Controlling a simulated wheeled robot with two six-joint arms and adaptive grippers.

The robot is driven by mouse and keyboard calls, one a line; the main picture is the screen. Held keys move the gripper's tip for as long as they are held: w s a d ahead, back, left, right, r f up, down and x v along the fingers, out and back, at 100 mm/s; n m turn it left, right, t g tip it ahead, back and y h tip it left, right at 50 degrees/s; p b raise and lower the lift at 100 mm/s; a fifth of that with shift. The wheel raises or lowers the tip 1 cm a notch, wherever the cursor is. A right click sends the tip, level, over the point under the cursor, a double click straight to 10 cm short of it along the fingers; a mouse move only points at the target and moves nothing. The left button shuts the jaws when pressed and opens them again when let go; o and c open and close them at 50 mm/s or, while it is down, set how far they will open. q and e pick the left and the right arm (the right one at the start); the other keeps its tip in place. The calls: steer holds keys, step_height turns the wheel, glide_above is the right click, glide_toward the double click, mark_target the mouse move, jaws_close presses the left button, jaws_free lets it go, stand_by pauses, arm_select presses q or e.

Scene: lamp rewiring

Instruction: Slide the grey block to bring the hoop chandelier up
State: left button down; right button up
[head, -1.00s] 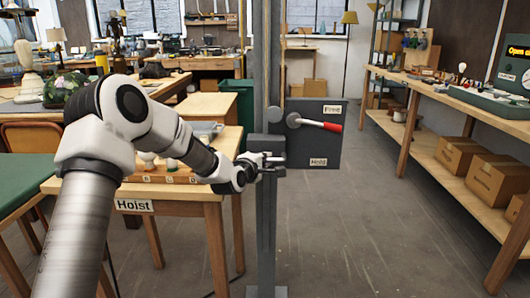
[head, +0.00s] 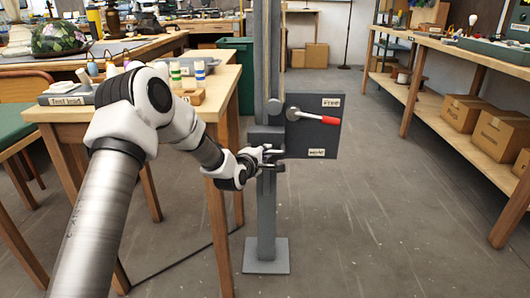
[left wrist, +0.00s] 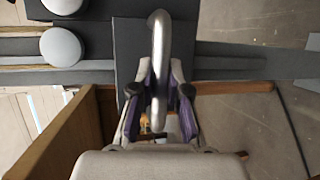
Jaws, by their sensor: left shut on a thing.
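The grey block (head: 264,136) sits on the upright grey post (head: 266,210), level with the panel. My left gripper (head: 270,157) is at the block's front, shut on its handle. In the left wrist view, the handle is a metal loop (left wrist: 158,45) passing between the fingers of my left gripper (left wrist: 159,95). A dark panel (head: 325,142) beside the post has a "Free" label at the top and a lower label, with a red-tipped lever (head: 315,117) pointing right. The hoop chandelier and my right gripper are not in view.
A wooden table (head: 190,108) with small items stands left of the post. The post's base plate (head: 266,268) rests on the floor. A shelf (head: 440,100) with boxes runs along the right. The floor between post and shelf is open.

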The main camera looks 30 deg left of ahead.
arm_select(q)
steer(key=shift+s+f, duration=0.1)
steer(key=shift+f, duration=0.1)
steer(key=c, duration=1.3)
jaws_free()
steer(key=shift+o, duration=0.8)
steer(key=shift+f, duration=0.1)
steer(key=v, duration=1.2)
steer(key=shift+a, duration=0.1)
